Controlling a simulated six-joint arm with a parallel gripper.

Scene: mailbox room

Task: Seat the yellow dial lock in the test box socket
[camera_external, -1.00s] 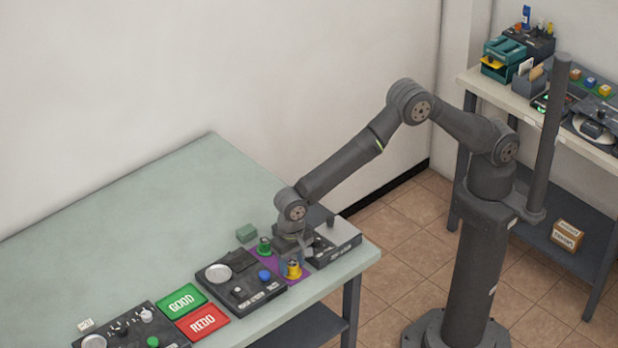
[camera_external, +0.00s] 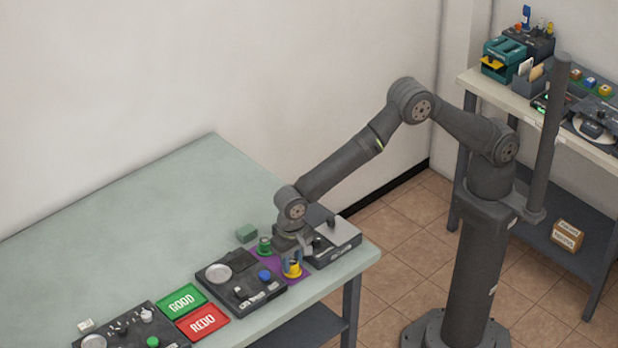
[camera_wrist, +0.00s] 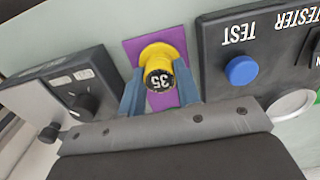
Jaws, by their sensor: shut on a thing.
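The yellow dial lock (camera_external: 292,269) is upright at the purple mat (camera_external: 266,290), near the table's front edge. In the wrist view the lock (camera_wrist: 160,60) shows a black top marked 35. My gripper (camera_wrist: 160,92) has one blue-grey finger on each side of it and is shut on it. I cannot tell whether the lock still touches the mat. The black test box (camera_external: 240,284) is beside the mat, to the left in the external view. In the wrist view the test box (camera_wrist: 225,35) is at the right, with a blue button. Its socket is not clearly visible.
A green lock-like piece (camera_external: 264,245) stands just behind the yellow lock. A dark box with a grey plate (camera_external: 335,240) is close on the right. Green GOOD (camera_external: 181,301) and red REDO (camera_external: 203,322) pads lie left of the test box. The table behind is mostly clear.

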